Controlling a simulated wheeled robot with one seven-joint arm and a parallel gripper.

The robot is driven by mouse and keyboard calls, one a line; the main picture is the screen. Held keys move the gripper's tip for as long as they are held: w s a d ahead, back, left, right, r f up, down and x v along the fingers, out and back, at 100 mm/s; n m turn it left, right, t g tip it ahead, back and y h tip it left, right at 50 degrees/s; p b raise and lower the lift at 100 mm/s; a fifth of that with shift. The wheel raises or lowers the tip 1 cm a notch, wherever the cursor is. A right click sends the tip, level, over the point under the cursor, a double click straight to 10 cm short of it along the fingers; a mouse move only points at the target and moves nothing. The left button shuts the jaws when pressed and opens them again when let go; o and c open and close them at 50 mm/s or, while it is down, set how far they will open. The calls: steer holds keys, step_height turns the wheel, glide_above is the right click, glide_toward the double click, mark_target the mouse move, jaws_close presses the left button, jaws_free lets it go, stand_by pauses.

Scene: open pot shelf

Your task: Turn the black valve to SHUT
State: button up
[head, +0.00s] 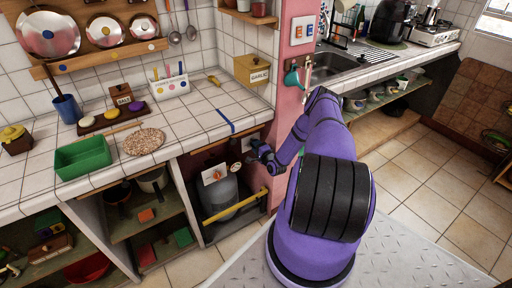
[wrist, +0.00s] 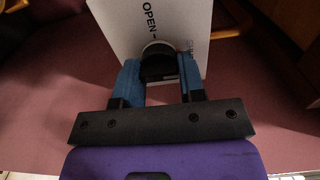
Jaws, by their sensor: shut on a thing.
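In the wrist view the black valve (wrist: 158,68) sits between the two blue fingers of my gripper (wrist: 160,82), which is shut on it. A pale round part (wrist: 158,47) shows just behind the valve. In the head view my gripper (head: 259,156) is at the right side of the open bay under the counter, beside the pink pillar. I cannot make out the valve there; the gripper hides it.
A grey gas cylinder (head: 218,195) with a white tag (head: 215,173) stands in the bay, left of my gripper. A yellow bar (head: 234,206) crosses the bay's front. The pink pillar (head: 292,75) and tiled counter edge (head: 180,147) are close by. Floor at right is clear.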

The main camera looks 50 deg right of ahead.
steer(key=o, duration=0.9)
steer(key=shift+s, duration=0.1)
steer(key=v, duration=1)
steer(key=shift+s+a, duration=0.15)
steer(key=shift+s, duration=0.15)
